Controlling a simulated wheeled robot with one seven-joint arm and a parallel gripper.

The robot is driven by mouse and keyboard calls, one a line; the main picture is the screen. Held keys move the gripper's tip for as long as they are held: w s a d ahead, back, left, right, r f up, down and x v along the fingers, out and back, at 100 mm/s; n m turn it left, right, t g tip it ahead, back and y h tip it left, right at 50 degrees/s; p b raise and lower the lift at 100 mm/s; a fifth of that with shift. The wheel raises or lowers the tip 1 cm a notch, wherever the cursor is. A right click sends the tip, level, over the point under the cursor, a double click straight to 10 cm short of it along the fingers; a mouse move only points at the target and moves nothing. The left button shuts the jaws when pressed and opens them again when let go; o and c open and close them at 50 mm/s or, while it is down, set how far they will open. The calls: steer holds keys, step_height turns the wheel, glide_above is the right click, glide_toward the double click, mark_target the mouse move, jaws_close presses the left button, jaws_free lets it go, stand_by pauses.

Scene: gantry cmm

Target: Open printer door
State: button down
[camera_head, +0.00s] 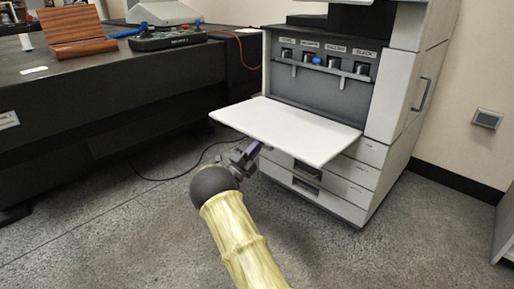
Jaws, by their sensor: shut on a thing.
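The printer (395,95) stands at the right against the wall. Its white front door (290,130) is folded down and lies almost flat, sticking out from the printer. Behind it the grey toner bay (320,90) is exposed, with labelled cartridge slots and one blue round end. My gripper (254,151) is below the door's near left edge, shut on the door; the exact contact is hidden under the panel. My arm reaches up from the bottom of the picture.
A dark table (100,90) fills the left, with a control box (168,40) and a brown wooden stand (77,33) on it. Paper drawers (325,190) are below the door. A black cable (165,178) lies on the floor. The front floor is clear.

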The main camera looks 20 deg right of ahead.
steer(key=c, duration=1.5)
jaws_free()
steer(key=shift+d+f, duration=0.5)
steer(key=shift+d, duration=0.05)
steer(key=shift+a, duration=0.1)
steer(key=shift+a+r, duration=0.1)
steer(key=shift+a, duration=0.15)
steer(key=p+v, duration=0.8)
steer(key=v, duration=0.9)
steer(key=shift+s+a, duration=0.1)
steer(key=shift+a, duration=0.05)
steer(key=shift+r, duration=0.1)
